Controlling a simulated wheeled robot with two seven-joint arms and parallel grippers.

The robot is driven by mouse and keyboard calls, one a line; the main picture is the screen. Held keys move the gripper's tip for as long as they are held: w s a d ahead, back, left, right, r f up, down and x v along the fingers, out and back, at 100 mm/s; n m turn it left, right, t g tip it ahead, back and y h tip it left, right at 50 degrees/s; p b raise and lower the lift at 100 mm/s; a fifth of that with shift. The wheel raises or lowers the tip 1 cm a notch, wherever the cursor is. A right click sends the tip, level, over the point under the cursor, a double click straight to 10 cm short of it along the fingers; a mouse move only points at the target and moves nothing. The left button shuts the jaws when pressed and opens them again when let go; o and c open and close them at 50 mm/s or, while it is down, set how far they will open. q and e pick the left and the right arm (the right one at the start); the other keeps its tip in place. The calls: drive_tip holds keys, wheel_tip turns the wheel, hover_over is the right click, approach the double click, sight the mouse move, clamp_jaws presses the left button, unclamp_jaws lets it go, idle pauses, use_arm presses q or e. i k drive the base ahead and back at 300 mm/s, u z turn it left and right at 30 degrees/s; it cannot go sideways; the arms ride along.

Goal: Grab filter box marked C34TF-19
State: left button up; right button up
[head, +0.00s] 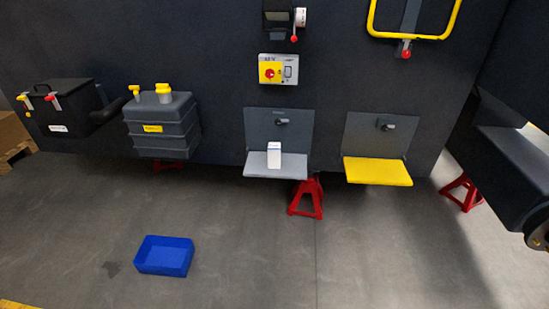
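A small white box (274,155) with a bluish top edge stands upright on a grey fold-down shelf (262,171) at the middle of the dark chassis wall. Its marking is too small to read, so I cannot tell whether it says C34TF-19. No other box of this kind shows. Neither of my grippers is in the head view.
A yellow shelf (377,171) is right of the grey one. Red jack stands (306,197) rest below the chassis. A ribbed grey tank (162,125) and black case (62,108) are at left. A blue bin (165,256) lies on otherwise open floor.

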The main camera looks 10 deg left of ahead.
sight(273, 149)
drive_tip(key=z, duration=0.25)
drive_tip(key=i, duration=0.25)
drive_tip(key=z, duration=0.95)
drive_tip(key=i, duration=0.7)
drive_tip(key=z, duration=0.2)
drive_tip(key=i, duration=0.85)
drive_tip(key=u, duration=0.9)
drive_tip(key=i, duration=0.4)
drive_tip(key=u, duration=0.45)
